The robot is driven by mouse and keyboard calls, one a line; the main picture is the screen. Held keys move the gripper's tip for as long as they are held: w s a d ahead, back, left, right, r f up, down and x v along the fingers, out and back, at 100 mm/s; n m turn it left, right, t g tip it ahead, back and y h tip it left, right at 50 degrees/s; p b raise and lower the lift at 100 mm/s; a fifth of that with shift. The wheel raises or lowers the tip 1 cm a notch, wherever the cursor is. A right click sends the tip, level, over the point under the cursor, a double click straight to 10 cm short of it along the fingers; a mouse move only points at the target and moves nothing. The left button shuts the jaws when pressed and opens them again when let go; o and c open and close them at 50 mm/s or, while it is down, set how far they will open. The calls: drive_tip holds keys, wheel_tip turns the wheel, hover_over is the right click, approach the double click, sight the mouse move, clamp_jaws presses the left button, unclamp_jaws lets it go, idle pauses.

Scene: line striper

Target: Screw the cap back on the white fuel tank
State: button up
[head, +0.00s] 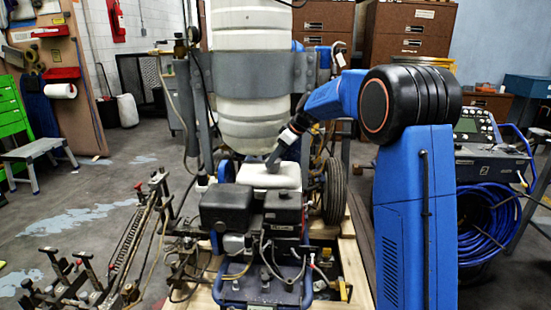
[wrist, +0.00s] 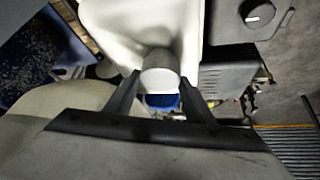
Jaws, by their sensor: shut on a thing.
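The white fuel tank (head: 268,178) sits on top of the engine, below the big translucent tank. It also fills the top middle of the wrist view (wrist: 112,28). My gripper (head: 272,163) reaches down over the tank's top from the right. In the wrist view my gripper's two dark fingers (wrist: 160,82) are shut on a pale grey rounded cap (wrist: 160,66). The cap shows in front of the white tank. I cannot tell whether it touches the tank's neck, and no bare opening shows.
The big translucent tank (head: 252,85) in its grey bracket (head: 240,75) stands close behind. Black engine housings (head: 226,208) lie just in front of the fuel tank. A tyre (head: 334,190) stands to its right. Open floor (head: 70,215) lies at left.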

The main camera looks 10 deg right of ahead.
drive_tip(key=shift+f, duration=0.8)
idle(0.9)
drive_tip(key=shift+a+m+t+h, duration=0.1)
drive_tip(key=shift+m+t+h, duration=0.35)
drive_tip(key=shift+m, duration=0.55)
drive_tip(key=shift+r+m+t+h, duration=0.1)
drive_tip(key=shift+m+t+h, duration=0.2)
drive_tip(key=shift+m, duration=0.4)
drive_tip(key=shift+o, duration=0.2)
